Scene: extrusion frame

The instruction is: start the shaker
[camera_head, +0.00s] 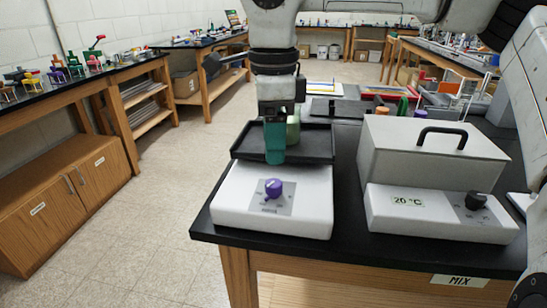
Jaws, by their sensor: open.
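The shaker is a white box (235,206) with a dark, rimmed platform (245,143) on top, at the front left of the black bench. A purple knob (273,187) sits on a grey printed dial on its front; the lettering is too small to read. My gripper (274,150) points down, with its teal finger in front of the platform, above and behind the knob and apart from it. It is open; its far finger is hard to make out. A pale green object (293,130) shows just behind it, partly hidden.
Right of the shaker stands a white lidded bath (430,145) with a black handle, a 20 °C display (408,202) and a black knob (475,200). Dark flat items and a red tray lie behind. The bench edge bears a MIX label (459,281). Floor at left is clear.

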